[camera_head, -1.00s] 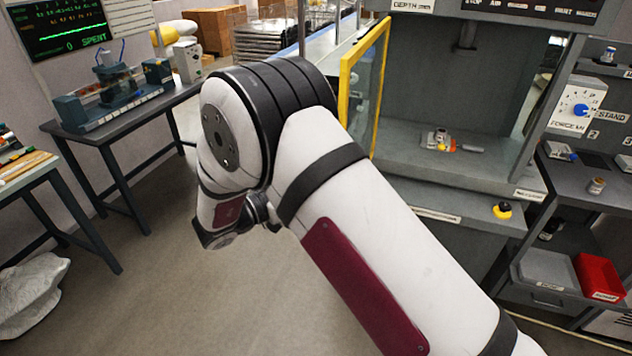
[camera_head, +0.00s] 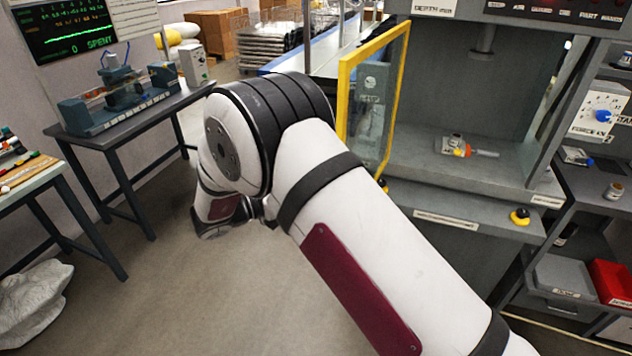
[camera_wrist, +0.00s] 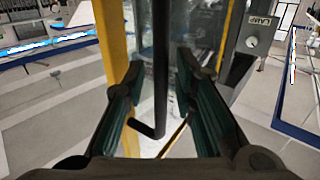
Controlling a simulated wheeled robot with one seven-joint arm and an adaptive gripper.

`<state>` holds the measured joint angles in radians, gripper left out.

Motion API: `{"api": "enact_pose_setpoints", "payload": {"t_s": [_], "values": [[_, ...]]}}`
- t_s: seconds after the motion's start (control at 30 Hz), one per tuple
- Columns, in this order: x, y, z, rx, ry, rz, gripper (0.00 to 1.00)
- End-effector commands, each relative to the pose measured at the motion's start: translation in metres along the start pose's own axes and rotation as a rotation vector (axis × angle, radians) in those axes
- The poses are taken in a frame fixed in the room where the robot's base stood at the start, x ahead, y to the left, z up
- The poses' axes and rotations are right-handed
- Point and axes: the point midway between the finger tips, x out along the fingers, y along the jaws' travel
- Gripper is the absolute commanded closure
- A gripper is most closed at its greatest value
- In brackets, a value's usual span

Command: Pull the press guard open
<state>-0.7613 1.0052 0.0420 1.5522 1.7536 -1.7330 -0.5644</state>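The press guard (camera_head: 372,95) is a clear panel in a yellow frame, standing out from the left side of the grey press opening (camera_head: 475,100), which is uncovered in front. In the wrist view, the guard's yellow frame (camera_wrist: 115,45) is close up. A dark upright handle bar (camera_wrist: 160,95) with a bent lower end stands between the two fingers of my gripper (camera_wrist: 158,68). The fingers are spread, with gaps seen on both sides of the bar. Contact cannot be made out. In the head view my gripper is hidden behind my arm.
A small fixture with an orange-tipped part (camera_head: 465,147) sits on the press bed. A yellow-and-black button (camera_head: 520,216) is on the press front. A shelf with a red bin (camera_head: 610,282) is at right.

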Motion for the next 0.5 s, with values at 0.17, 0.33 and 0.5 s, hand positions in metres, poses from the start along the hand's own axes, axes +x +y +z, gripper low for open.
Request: {"api": "enact_pose_setpoints", "payload": {"t_s": [0.17, 0.33, 0.5], "values": [[-0.001, 0.000, 0.000, 0.000, -0.001, -0.001, 0.70], [-0.004, 0.000, 0.001, 0.001, -0.001, -0.002, 0.70], [-0.024, -0.001, 0.001, 0.000, -0.003, -0.004, 0.70]]}}
